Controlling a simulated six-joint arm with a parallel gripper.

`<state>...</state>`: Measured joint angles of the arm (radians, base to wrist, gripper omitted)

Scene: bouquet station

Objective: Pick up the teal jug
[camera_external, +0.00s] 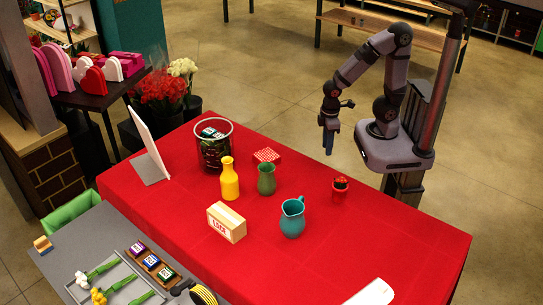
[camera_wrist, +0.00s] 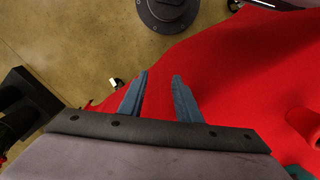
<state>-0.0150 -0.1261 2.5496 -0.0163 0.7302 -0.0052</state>
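The teal jug (camera_external: 292,217) stands upright on the red-covered table (camera_external: 390,240), right of the green vase, its handle at the upper right. My gripper (camera_external: 329,148) hangs pointing down past the table's far edge, well apart from the jug. In the wrist view my gripper (camera_wrist: 160,78) is open, with two blue-grey fingers apart and nothing between them. A sliver of teal (camera_wrist: 298,172) at the lower right corner of the wrist view may be the jug; too little shows to tell.
A green vase (camera_external: 266,179), yellow bottle (camera_external: 229,180), lace box (camera_external: 226,222), checkered red box (camera_external: 267,155) and dark bin (camera_external: 213,149) stand left. The table's right part is mostly clear.

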